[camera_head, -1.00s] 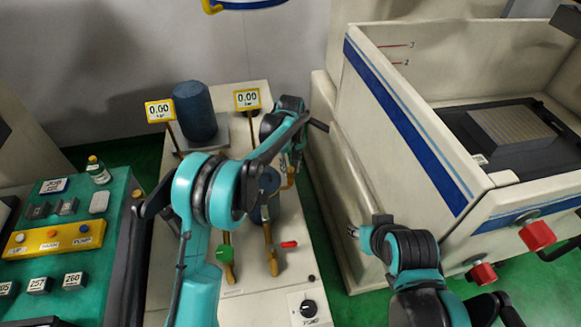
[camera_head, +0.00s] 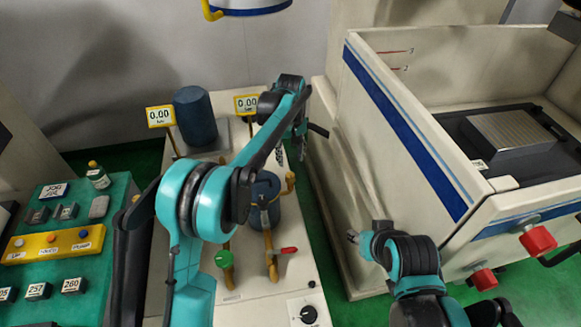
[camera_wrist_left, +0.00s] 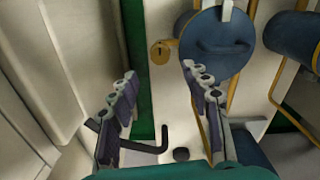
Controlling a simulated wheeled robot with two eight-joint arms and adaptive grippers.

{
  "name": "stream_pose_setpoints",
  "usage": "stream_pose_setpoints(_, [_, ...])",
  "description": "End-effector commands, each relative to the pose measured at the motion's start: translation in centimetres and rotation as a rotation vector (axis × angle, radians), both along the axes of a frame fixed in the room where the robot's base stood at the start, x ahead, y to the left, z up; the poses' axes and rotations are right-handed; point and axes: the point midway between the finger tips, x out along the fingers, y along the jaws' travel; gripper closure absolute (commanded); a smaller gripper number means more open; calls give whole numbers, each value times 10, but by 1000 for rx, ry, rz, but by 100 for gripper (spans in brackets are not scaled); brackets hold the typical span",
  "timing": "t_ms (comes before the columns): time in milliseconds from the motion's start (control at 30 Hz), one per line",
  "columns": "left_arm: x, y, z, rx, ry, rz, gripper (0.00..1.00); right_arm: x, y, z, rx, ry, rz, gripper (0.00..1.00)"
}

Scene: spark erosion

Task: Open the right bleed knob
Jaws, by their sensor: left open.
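I cannot single out the right bleed knob for certain. On the cream filter stand, a green knob (camera_head: 224,258) and a red-handled valve (camera_head: 288,250) sit on brass pipes in front of the dark blue right canister (camera_head: 265,198). My left arm partly covers that canister. My left gripper (camera_head: 301,150) hangs beyond the canister, at the stand's right side, its fingers small and partly hidden. In the left wrist view its fingers (camera_wrist_left: 155,85) are apart with nothing held. A black L-shaped lever (camera_wrist_left: 145,146) shows near the left-hand finger; contact is unclear. My right arm is at lower right, its fingers unclear.
Two gauges, left (camera_head: 160,116) and right (camera_head: 247,103), read 0.00. A second blue canister (camera_head: 195,116) stands behind. The cream machine tank (camera_head: 400,130) closes off the right side. A green control table (camera_head: 70,240) with buttons and a bottle is at left.

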Motion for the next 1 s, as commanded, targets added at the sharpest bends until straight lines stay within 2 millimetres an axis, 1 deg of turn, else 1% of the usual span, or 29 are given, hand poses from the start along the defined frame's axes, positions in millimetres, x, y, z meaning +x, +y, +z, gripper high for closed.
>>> stream_pose_setpoints(33, [0, 0, 10, 0, 0, 0, 52, 0, 0, 0, 0, 0, 0, 60])
stream_pose_setpoints(100, [0, 0, 21, 0, 0, 0, 52, 0, 0, 0, 0, 0, 0, 60])
stream_pose_setpoints(267, [0, 0, 36, 0, 0, 0, 52, 0, 0, 0, 0, 0, 0, 60])
stream_pose_setpoints(400, [0, 0, 39, 0, 0, 0, 52, 0, 0, 0, 0, 0, 0, 60])
stream_pose_setpoints(833, [-1, 1, 40, 0, -2, -1, 52, 0, 0, 0, 0, 0, 0, 60])
stream_pose_setpoints(933, [-7, 8, 47, -4, -17, -8, 52, 0, 0, -2, 0, 0, 0, 60])
stream_pose_setpoints(1000, [-15, 18, 55, -11, -39, -21, 52, 0, 0, -3, 0, 0, 0, 60])
